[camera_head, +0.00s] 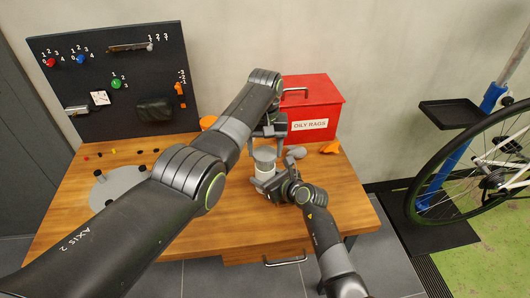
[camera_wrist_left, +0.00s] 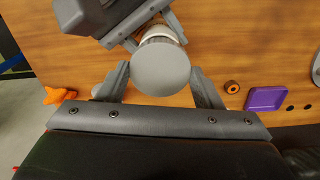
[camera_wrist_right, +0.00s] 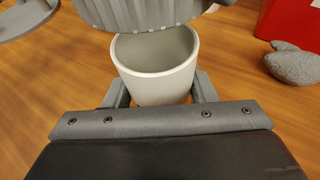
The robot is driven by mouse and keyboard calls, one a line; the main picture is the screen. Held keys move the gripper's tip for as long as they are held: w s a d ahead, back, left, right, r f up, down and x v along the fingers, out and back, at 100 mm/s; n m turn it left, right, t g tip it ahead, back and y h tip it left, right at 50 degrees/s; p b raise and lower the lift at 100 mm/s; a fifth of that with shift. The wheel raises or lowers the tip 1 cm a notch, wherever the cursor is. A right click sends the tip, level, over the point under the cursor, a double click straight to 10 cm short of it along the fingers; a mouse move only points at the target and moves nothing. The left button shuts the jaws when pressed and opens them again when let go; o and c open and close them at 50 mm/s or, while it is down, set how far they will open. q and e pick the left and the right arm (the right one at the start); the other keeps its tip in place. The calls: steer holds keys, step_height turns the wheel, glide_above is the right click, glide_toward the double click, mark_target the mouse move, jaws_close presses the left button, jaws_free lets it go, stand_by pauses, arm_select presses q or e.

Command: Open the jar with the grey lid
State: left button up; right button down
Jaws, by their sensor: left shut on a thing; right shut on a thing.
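The grey lid (camera_head: 264,153) is off the white jar (camera_head: 264,173), held a little above it. My left gripper (camera_wrist_left: 162,85) is shut on the lid's sides, one finger on each side. In the right wrist view the ribbed lid (camera_wrist_right: 135,10) is above the jar's far rim, and the open mouth and pale inside of the jar (camera_wrist_right: 155,85) show. My right gripper (camera_wrist_right: 157,92) is shut around the upright jar. In the left wrist view the round lid top (camera_wrist_left: 160,68) covers most of the jar (camera_wrist_left: 160,34).
A red oily rags box (camera_head: 312,104) stands behind the grippers on the wooden table (camera_head: 190,232). A grey lump (camera_wrist_right: 293,66) lies near the box. An orange piece (camera_wrist_left: 60,95) and a purple tray (camera_wrist_left: 266,98) lie on the table. A grey round base (camera_head: 118,185) is at left.

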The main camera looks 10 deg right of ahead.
arm_select(q)
steer(key=shift+r, duration=1)
arm_select(e)
steer(key=c, duration=0.5)
jaws_free()
